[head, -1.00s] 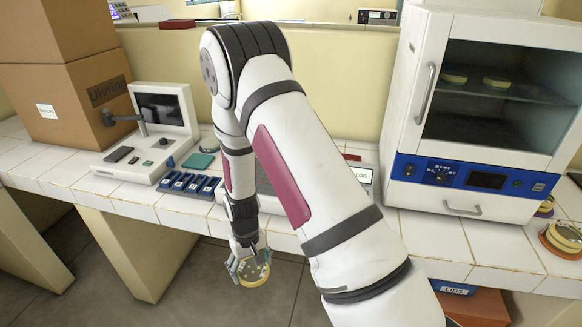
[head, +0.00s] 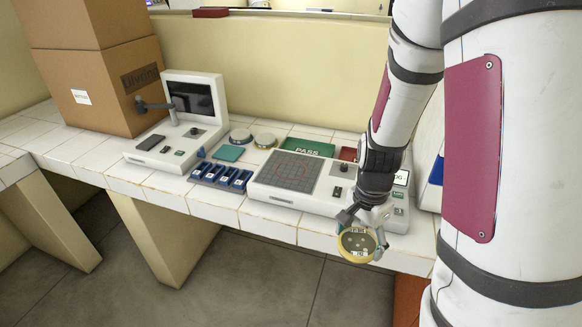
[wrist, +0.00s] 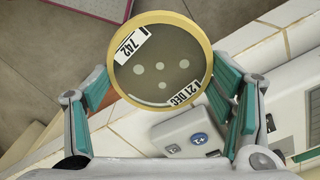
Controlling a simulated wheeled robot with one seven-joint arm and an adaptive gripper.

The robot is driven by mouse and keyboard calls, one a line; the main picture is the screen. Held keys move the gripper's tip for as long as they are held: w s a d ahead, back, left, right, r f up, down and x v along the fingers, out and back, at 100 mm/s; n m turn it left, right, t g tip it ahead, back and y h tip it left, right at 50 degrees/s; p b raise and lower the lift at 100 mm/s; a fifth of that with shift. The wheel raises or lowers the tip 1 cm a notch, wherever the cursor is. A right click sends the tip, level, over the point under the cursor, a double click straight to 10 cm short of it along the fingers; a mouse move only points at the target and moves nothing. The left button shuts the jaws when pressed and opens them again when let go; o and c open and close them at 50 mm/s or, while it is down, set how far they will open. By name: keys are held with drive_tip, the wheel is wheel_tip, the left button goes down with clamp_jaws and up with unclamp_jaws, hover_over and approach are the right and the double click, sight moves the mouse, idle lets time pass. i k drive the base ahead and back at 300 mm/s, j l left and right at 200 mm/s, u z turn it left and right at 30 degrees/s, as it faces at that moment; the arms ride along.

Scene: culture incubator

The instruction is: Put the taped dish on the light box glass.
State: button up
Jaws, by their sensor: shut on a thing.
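The taped dish (head: 357,245) is a round dish with a yellow rim, a dull grey face with pale spots, and white labels. In the wrist view the dish (wrist: 158,70) shows labels reading "742" and "21 DEC". In the wrist view the fingers (wrist: 160,95) flank the dish.
A blue slotted rack (head: 220,178), a teal pad (head: 228,153) and two lidded dishes (head: 252,137) are left of the light box. A green PASS tray (head: 306,147) and a red tray (head: 347,154) lie behind. A screened instrument (head: 180,125) and cardboard box (head: 95,65) stand further left.

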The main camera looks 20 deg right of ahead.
sight(292, 170)
drive_tip(key=i+l, duration=0.15)
drive_tip(key=i, duration=0.3)
drive_tip(key=i+l, duration=0.1)
drive_tip(key=i, duration=0.3)
